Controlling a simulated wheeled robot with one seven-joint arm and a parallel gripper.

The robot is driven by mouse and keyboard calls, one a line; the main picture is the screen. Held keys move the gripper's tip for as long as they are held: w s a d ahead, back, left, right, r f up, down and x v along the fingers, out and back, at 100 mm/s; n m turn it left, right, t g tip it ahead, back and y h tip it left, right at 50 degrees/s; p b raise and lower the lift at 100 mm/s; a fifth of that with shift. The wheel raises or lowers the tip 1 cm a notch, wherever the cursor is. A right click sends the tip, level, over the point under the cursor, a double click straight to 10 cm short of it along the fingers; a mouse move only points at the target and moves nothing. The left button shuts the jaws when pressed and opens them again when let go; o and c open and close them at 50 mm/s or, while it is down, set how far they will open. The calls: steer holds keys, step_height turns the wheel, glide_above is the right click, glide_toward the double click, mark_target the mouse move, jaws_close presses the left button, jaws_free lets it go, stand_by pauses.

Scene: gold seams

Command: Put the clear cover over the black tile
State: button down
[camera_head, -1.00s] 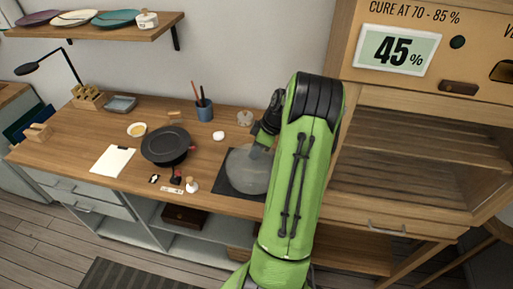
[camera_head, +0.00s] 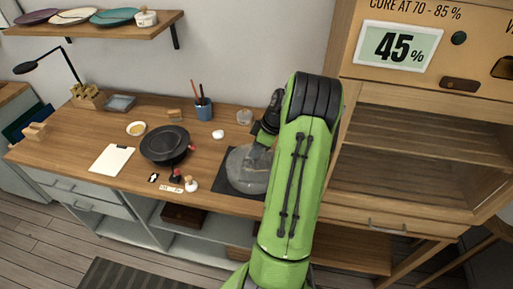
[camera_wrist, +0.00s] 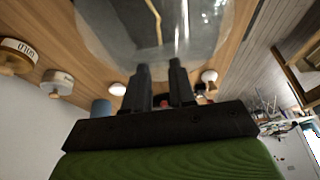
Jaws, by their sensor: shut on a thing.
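The clear cover (camera_head: 256,178) is a see-through dome on the right part of the workbench, over the black tile (camera_head: 227,183). The tile's dark left part shows beyond the dome's edge. I cannot tell whether the dome's rim touches the tile or hangs just above it. My gripper (camera_wrist: 160,68) is shut on the cover; its fingers are close together at the cover's near side. In the wrist view the cover (camera_wrist: 205,28) fills the top middle. In the head view my green arm hides the gripper's tips and the dome's right side.
Left of the tile are a black pan-like dish (camera_head: 165,143), a small white bottle (camera_head: 191,185) and a blue cup with pens (camera_head: 204,111). A glass jar (camera_head: 244,117) stands behind. A wooden cabinet (camera_head: 405,180) with open shelves is on the right.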

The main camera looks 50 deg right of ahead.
steer(key=shift+f+b, duration=0.5)
steer(key=shift+f, duration=0.15)
steer(key=shift+c, duration=1.9)
jaws_free()
steer(key=shift+r, duration=0.1)
steer(key=shift+r+p, duration=3)
steer(key=shift+r, duration=1.05)
steer(key=shift+f, duration=0.1)
